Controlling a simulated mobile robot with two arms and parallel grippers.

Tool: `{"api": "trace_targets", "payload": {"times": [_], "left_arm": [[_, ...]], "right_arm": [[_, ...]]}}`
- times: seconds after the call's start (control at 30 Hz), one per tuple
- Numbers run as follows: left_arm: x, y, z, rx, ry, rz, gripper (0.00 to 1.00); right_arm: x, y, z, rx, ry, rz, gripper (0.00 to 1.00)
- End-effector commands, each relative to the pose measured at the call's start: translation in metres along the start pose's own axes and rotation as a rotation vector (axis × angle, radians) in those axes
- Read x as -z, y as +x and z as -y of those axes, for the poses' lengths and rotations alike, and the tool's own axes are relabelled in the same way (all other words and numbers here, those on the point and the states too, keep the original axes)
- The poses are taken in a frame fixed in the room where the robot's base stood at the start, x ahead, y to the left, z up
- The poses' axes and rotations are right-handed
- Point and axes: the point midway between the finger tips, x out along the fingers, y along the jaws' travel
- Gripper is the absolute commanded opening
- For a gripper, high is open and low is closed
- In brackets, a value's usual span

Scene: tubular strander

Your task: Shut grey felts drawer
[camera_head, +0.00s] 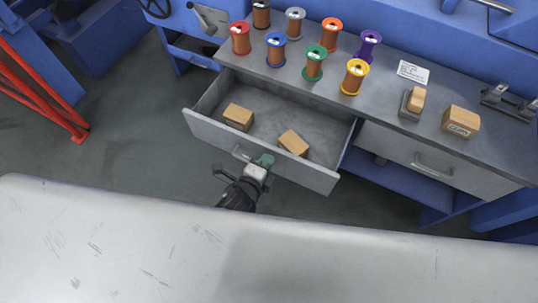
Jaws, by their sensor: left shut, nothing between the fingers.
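The grey drawer (310,177) under the left part of the bench is pulled out. Two tan blocks lie in it, one at the left (238,117) and one near the front (293,143). Its handle (241,153) is on the front panel. My left gripper (264,160) is at the drawer's front, just right of the handle, its fingers shut with nothing between them. I cannot tell whether the fingertips touch the panel. My right gripper is out of view.
Several colourful wire spools (314,64) stand on the grey bench top (386,98). A second drawer (400,150) at the right is shut. A light, scratched surface (130,240) fills the foreground. Red bars (40,92) stand at the left, with bare floor (120,130) between.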

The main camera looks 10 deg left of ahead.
Motion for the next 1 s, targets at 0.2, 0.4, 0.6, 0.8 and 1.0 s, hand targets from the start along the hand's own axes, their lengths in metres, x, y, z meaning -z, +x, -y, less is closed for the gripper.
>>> {"api": "trace_targets", "payload": {"times": [0.2,0.4,0.6,0.8,1.0], "left_arm": [[0.0,0.015,0.004,-0.002,0.0,0.0,0.0],[0.0,0.017,0.005,-0.002,-0.001,0.001,0.0],[0.0,0.017,0.005,-0.001,-0.001,0.001,0.0],[-0.001,0.032,0.009,0.001,0.0,0.001,0.0],[-0.001,0.069,0.021,0.004,0.001,0.0,0.0]], "right_arm": [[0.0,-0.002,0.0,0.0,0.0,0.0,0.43],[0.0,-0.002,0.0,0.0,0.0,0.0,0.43],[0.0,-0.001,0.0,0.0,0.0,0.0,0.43],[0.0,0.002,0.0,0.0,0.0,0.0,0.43],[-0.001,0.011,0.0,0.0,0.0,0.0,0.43]]}}
